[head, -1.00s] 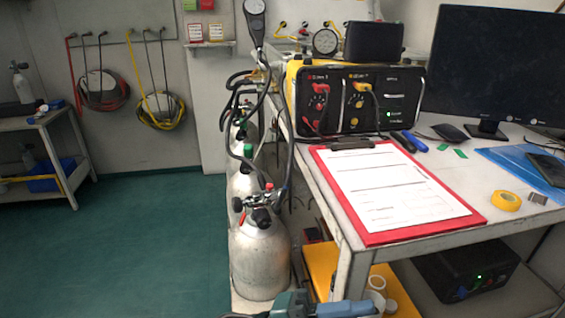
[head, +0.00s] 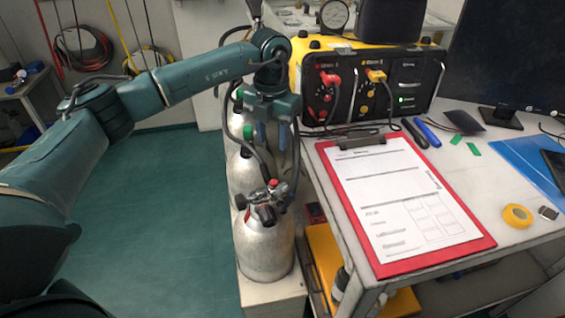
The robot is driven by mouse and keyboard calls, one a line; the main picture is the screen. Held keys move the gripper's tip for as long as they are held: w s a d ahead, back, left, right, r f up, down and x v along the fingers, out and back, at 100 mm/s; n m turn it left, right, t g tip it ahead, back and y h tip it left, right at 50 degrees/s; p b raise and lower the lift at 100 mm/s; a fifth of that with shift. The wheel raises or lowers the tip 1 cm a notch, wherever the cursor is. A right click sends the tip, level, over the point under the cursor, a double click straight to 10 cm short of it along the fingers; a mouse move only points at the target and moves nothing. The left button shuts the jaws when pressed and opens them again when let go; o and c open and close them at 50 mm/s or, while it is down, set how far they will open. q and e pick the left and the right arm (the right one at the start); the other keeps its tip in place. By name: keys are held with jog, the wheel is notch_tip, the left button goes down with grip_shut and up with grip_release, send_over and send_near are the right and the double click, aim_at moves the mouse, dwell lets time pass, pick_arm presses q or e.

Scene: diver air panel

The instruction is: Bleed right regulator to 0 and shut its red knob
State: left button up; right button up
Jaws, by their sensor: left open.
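The nearest silver cylinder (head: 264,248) stands left of the bench and carries a dark valve and regulator (head: 264,208). A small red knob (head: 273,183) sits on top of that fitting. A green knob (head: 248,132) shows on a cylinder behind it. I cannot tell which fitting is the right regulator; no gauge reading is legible. My left gripper (head: 271,138) points down above and behind the nearest valve, open and empty, apart from the red knob. It hides part of the cylinders and hoses behind. My right gripper is not in view.
A bench holds a red clipboard (head: 332,176), a yellow-and-black panel box (head: 368,118), pens, yellow tape (head: 516,216) and a monitor (head: 515,55). A round gauge (head: 334,14) stands at the back. Black hoses run beside the cylinders. The green floor (head: 150,220) is clear on the left.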

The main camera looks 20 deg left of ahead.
aim_at(274, 181)
pick_arm(q)
jog(key=f, duration=1.2)
jog(key=shift+s+d+f, duration=0.1)
jog(key=shift+s+f, duration=0.1)
jog(key=shift+f, duration=0.2)
jog(key=shift+c, duration=0.5)
grip_shut()
